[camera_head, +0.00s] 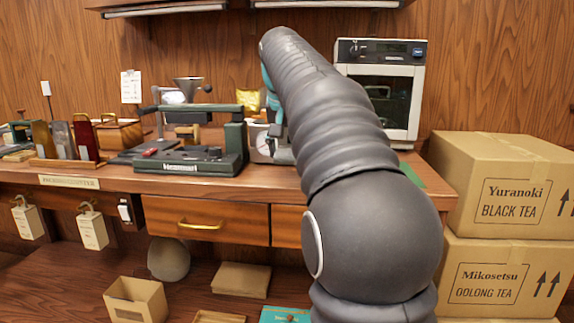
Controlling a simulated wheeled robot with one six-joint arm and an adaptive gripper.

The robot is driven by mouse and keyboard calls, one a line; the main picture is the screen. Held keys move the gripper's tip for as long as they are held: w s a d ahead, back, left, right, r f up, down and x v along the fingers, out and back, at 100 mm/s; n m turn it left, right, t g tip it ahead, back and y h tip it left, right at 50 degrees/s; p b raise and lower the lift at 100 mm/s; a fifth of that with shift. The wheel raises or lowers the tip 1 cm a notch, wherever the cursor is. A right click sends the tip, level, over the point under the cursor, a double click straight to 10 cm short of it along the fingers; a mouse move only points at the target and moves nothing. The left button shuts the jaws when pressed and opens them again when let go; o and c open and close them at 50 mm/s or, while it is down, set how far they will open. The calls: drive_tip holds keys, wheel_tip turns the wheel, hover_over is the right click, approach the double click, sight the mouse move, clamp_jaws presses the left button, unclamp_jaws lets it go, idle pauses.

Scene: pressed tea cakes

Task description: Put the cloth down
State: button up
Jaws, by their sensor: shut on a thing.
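My gripper (281,150) is shut and sits low over the counter, just right of the dark green press. My own arm crosses in front and hides much of it. The cloth between its fingers cannot be made out clearly from here. A small white and grey appliance (261,144) stands right beside the gripper, and I cannot tell whether they touch. The wooden counter (340,184) runs below.
A white oven-like cabinet (400,85) is behind my arm. Cardboard boxes (500,200) are stacked at right. A green mat (428,178) partly shows on the counter's right end.

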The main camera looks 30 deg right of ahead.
sight(287, 178)
drive_tip(key=shift+f+b, duration=0.55)
drive_tip(key=shift+f, duration=1.45)
drive_tip(key=shift+f, duration=0.2)
drive_tip(key=o, duration=1)
drive_tip(key=p+v, duration=0.2)
drive_tip(key=v, duration=1)
drive_tip(key=s+a+f+n+y, duration=0.1)
drive_tip(key=s+a+f, duration=0.3)
drive_tip(key=s+f, duration=0.4)
drive_tip(key=s+a+f+n+t, duration=0.1)
drive_tip(key=s+a+f+n, duration=0.2)
drive_tip(key=s+a+f, duration=0.2)
drive_tip(key=s+a+f+n+y, duration=0.1)
drive_tip(key=s+a+f, duration=0.3)
drive_tip(key=s+f, duration=0.7)
drive_tip(key=shift+a+f+n+t+y, duration=0.2)
drive_tip(key=shift+f+n, duration=0.25)
drive_tip(key=shift+f, duration=1.05)
drive_tip(key=shift+a+f+n+t+y, duration=0.15)
drive_tip(key=shift+f+n, duration=0.3)
drive_tip(key=shift+f, duration=1.05)
